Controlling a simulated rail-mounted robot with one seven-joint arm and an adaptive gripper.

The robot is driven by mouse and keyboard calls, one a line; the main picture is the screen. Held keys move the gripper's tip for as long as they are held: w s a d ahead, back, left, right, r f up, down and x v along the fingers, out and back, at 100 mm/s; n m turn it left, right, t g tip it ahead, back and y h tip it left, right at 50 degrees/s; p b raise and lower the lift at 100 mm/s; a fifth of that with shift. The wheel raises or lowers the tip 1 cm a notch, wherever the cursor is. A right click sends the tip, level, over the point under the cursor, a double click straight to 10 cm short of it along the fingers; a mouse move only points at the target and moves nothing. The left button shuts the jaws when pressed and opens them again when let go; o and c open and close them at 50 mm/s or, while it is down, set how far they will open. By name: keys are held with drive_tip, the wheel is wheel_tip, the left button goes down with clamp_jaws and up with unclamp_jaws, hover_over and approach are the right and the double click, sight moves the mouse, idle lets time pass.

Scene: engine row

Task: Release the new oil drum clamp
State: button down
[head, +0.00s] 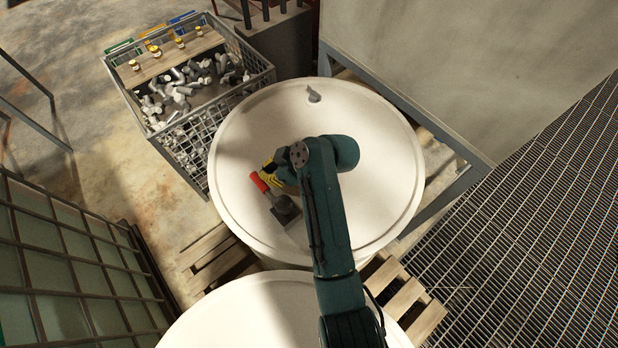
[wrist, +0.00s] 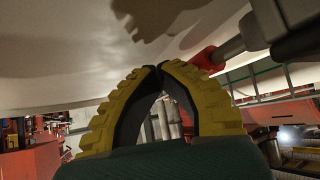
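The clamp (head: 284,208) sits on the white lid of the middle drum (head: 380,180), near its lower left rim. It has a dark grey body and a red-tipped handle (head: 258,181) pointing up and left. My gripper (head: 268,172), with yellow fingers, is beside the red handle end, over the lid. In the wrist view the two fingertips (wrist: 158,70) meet, with nothing seen between them. The red handle (wrist: 206,60) shows just right of the right finger, partly hidden by it; whether they touch cannot be told. The clamp's grey rod and body (wrist: 285,28) are at upper right.
A second white drum (head: 260,310) stands at the bottom, partly under my arm. A wire crate (head: 200,150) of metal parts is at upper left. Wooden pallets (head: 215,255) lie under the drums. A grey block (head: 470,70) on a frame stands at upper right, beside floor grating (head: 530,230).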

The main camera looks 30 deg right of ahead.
drive_tip(key=d, duration=0.1)
drive_tip(key=d+b, duration=0.1)
drive_tip(key=w+d+b, duration=0.1)
drive_tip(key=d, duration=0.1)
drive_tip(key=shift+d+r, duration=0.1)
drive_tip(key=shift+r, duration=0.15)
drive_tip(key=d+r, duration=0.6)
drive_tip(key=r, duration=0.1)
drive_tip(key=shift+w+d+b, duration=0.3)
drive_tip(key=shift+w+d, duration=0.05)
drive_tip(key=shift+w, duration=0.1)
drive_tip(key=shift+r, duration=0.1)
